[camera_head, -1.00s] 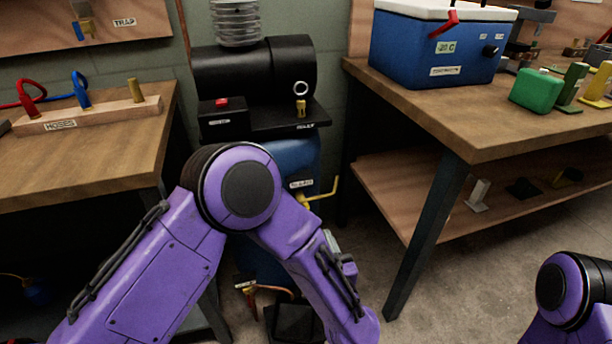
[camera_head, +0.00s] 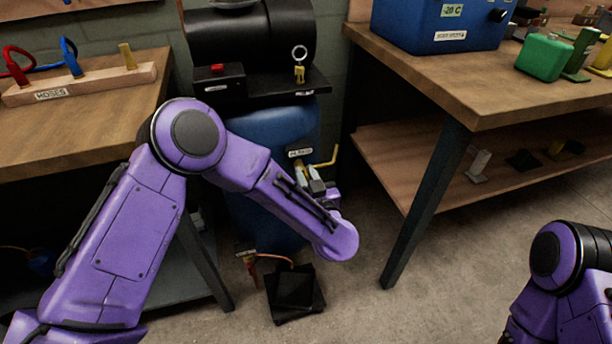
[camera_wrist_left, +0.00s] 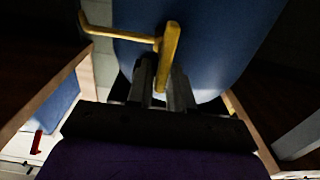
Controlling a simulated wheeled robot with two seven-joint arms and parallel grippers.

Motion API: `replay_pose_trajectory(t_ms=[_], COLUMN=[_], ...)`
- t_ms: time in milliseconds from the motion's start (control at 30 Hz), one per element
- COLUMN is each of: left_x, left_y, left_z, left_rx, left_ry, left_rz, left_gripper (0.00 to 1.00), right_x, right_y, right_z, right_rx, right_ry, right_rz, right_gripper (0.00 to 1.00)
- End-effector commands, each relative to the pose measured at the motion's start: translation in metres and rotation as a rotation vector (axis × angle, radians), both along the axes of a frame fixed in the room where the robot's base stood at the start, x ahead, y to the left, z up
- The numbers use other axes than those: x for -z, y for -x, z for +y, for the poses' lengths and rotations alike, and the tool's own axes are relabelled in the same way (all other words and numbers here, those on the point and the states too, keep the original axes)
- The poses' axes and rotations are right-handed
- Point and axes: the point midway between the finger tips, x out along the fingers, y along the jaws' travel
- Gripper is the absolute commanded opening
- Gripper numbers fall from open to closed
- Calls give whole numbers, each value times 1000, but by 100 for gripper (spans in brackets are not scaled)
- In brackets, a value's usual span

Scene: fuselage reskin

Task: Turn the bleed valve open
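The blue tank (camera_head: 265,130) stands under the black compressor unit, with a small label on its front. A yellow bent valve lever (camera_head: 328,158) sticks out of its right side. In the left wrist view the lever's yellow bar (camera_wrist_left: 168,55) stands between the two fingers of my left gripper (camera_wrist_left: 164,84), with a bent yellow rod running left from it. The fingers look parted, with a narrow gap around the bar; I see no clear grip on it. In the head view my left gripper (camera_head: 312,178) is at the lever, partly hidden by my wrist. My right gripper is out of view.
Wooden benches stand left (camera_head: 70,145) and right (camera_head: 480,95), the right one with a dark leg (camera_head: 428,205) near my left forearm. A black pad (camera_head: 295,292) lies on the floor below the tank. The floor at the lower middle is clear.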

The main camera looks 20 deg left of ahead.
Motion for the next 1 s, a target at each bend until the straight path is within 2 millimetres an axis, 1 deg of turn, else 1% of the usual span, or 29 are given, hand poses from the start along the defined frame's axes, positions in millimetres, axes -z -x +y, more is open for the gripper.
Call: replay_pose_trajectory(t_ms=[33, 67, 367, 533, 767, 1000], left_x=[0, 0, 0, -1, -1, 2], left_y=[0, 0, 1, 1, 4, 6], left_z=[0, 0, 0, 2, 5, 9], left_rx=[0, 0, 0, 0, -1, 0], left_ry=[0, 0, 12, 61, 198, 386], left_rz=[0, 0, -8, -41, -134, -259], left_gripper=[4, 0, 0, 0, 0, 0], right_x=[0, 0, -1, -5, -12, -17], right_y=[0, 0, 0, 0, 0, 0], right_z=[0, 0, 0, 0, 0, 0], right_rx=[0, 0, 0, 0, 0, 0], right_ry=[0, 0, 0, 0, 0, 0], right_rz=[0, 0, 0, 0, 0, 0], right_gripper=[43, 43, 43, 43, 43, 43])
